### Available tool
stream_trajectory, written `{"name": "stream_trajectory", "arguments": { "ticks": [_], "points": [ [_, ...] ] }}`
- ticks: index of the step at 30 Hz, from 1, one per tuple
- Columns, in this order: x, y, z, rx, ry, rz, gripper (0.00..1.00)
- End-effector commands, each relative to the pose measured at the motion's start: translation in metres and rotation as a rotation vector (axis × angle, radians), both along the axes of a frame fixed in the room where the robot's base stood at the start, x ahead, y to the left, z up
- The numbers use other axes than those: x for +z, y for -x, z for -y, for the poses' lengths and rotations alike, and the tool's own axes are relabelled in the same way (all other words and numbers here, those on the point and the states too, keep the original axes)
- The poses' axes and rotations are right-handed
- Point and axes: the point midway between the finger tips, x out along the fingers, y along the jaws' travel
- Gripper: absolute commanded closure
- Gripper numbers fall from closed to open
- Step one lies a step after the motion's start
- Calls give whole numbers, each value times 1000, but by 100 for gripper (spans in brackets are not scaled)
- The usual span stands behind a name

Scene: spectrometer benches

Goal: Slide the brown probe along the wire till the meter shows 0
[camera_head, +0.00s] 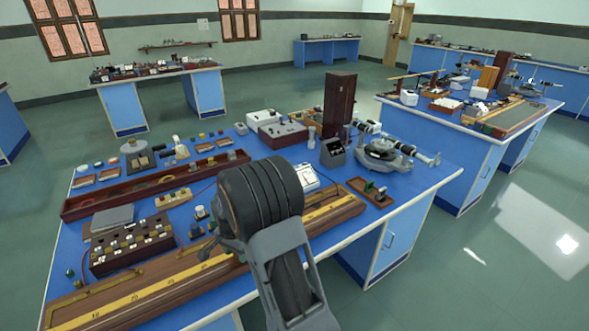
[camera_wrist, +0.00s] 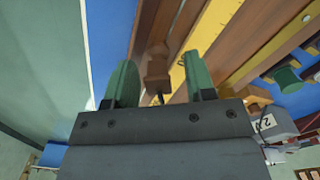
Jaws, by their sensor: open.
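The long wooden wire board (camera_head: 60,318) with a yellow scale (camera_head: 140,297) runs along the front of the near bench. My arm covers its middle part. In the wrist view, the brown probe (camera_wrist: 157,66) stands between the two green fingers of my gripper (camera_wrist: 159,77), with a gap visible on each side. My gripper is open. The yellow scale (camera_wrist: 212,22) also shows there. In the head view, the probe and the fingertips are hidden behind my arm. A white meter (camera_head: 307,177) stands just right of my arm; its reading is too small to tell.
A dark plug box (camera_head: 132,248) and a long reddish-brown tray (camera_head: 100,201) lie behind the board's left part. A spectrometer (camera_head: 385,152) and a tall brown box (camera_head: 340,104) stand farther right. The floor right of the near bench (camera_head: 450,270) is clear.

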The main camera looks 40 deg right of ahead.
Motion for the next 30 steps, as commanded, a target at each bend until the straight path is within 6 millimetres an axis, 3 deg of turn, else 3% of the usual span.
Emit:
{"name": "stream_trajectory", "arguments": {
  "ticks": [10, 24, 30],
  "points": [
    [12, -1, 0, 0, 1, 6, 50],
    [102, -2, 1, 0, 1, 7, 50],
    [127, -1, 1, 0, 1, 3, 50]
  ]
}}
